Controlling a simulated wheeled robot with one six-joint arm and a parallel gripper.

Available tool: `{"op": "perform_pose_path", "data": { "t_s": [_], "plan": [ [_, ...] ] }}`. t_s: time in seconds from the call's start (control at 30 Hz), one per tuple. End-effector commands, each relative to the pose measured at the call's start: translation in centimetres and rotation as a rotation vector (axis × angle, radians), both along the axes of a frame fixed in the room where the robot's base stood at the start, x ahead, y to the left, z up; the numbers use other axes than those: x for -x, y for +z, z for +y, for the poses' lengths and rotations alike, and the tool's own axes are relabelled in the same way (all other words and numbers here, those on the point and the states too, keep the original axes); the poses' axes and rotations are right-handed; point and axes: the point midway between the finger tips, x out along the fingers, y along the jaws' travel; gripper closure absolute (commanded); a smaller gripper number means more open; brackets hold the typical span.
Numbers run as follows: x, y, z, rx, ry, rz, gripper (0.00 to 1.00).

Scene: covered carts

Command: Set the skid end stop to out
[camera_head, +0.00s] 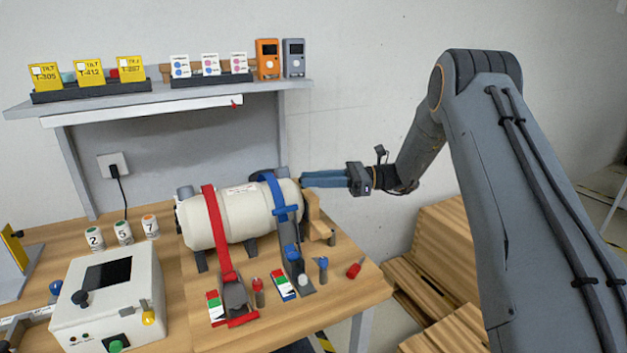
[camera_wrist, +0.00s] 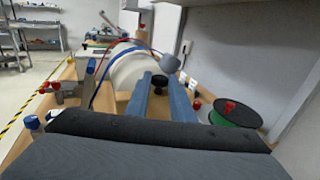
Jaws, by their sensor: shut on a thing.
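A cream cylinder (camera_head: 240,213) lies on its supports on the wooden bench, with a red strap (camera_head: 216,225) and a blue strap (camera_head: 277,197) over it. A wooden block (camera_head: 314,212) stands at its right end. My gripper (camera_head: 303,180) reaches in from the right, its blue fingers level beside that end. In the wrist view, the fingers (camera_wrist: 157,80) are shut on a black knob (camera_wrist: 159,82) near the cylinder's end (camera_wrist: 125,70). The knob is hidden in the head view. I cannot tell for sure which part is the skid end stop.
A grey shelf (camera_head: 165,98) with cards and devices hangs above the bench. A control box (camera_head: 108,300) stands at front left. Ratchet buckles and pegs crowd the front right. A green spool (camera_wrist: 235,113) is right of the fingers in the wrist view.

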Motion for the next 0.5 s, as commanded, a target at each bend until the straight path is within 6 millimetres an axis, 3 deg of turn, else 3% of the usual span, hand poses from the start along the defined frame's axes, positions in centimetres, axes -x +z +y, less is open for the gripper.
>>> {"op": "perform_pose_path", "data": {
  "t_s": [0.5],
  "plan": [
    [-2.1,-0.1,-4.9,0.0,0.0,-0.002,1.0]
  ]
}}
